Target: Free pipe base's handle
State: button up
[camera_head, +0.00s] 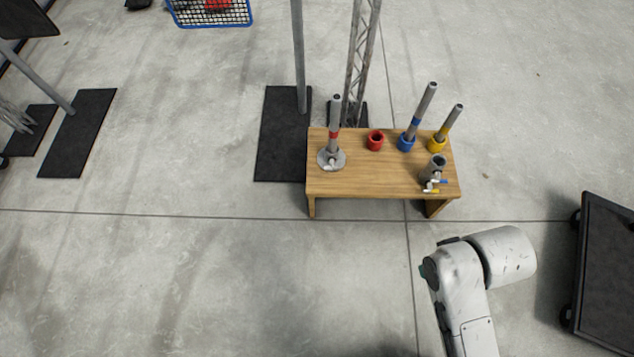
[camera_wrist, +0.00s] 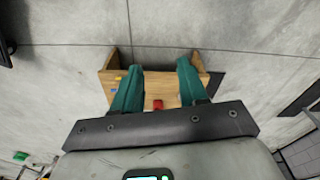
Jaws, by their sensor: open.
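The grey round pipe base (camera_head: 326,164) sits at the left end of the wooden table. A grey pipe with a red band (camera_head: 334,120) stands upright in it. A small pale part, perhaps its handle, shows on the base's front; its exact position is too small to tell. In the wrist view my gripper (camera_wrist: 159,67) has two green fingers spread wide, with nothing between them. The wooden table (camera_wrist: 160,82) is beyond the fingers, some distance away. The pipe base cannot be made out in the wrist view.
A black cart (camera_head: 606,270) stands right. Floor before the table is clear.

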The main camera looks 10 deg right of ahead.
aim_at(332, 165)
jog(key=i+j, duration=0.2)
jog(key=j, duration=0.15)
jog(key=i+j, duration=0.45)
jog(key=j, duration=0.25)
